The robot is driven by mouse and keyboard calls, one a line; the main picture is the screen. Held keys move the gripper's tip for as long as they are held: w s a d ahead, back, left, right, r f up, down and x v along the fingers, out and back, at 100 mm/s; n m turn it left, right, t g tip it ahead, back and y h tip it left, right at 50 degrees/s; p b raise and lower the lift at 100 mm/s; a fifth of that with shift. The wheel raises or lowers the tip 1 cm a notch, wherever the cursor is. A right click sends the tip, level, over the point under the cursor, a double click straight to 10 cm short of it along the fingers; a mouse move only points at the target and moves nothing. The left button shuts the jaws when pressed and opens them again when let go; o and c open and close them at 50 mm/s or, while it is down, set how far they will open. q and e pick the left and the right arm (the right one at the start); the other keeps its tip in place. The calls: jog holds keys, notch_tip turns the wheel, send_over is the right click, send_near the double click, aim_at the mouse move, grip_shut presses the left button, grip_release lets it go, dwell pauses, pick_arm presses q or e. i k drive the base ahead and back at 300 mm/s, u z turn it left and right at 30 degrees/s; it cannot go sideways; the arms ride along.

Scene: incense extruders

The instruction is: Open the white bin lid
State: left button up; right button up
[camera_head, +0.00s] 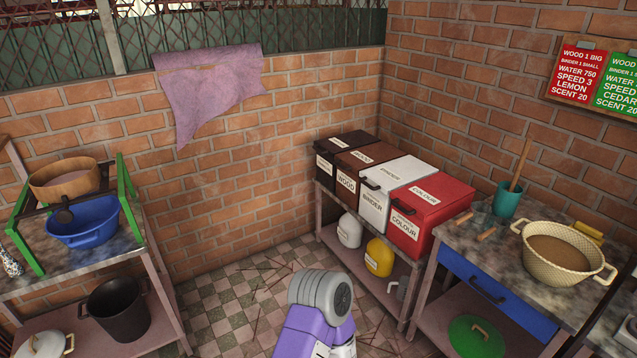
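The white bin (373,205), labelled BINDER, stands in a row of bins on a shelf unit against the right brick wall. Its white lid (395,171) lies flat on top and looks shut, with a dark handle (370,184) at its front edge. A purple and grey part of my arm shows at the bottom centre, apart from the bins. No gripper fingers are visible in this view.
A brown WOOD bin (346,183) and a black bin (324,169) stand left of the white bin; a red COLOUR bin (404,234) stands right of it. A worktable (488,247) holds a basin (555,255). The tiled floor (225,300) before the bins looks mostly clear.

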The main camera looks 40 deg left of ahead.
aim_at(388, 177)
jog(key=u, duration=0.95)
jog(key=i, duration=0.3)
jog(key=z, duration=0.1)
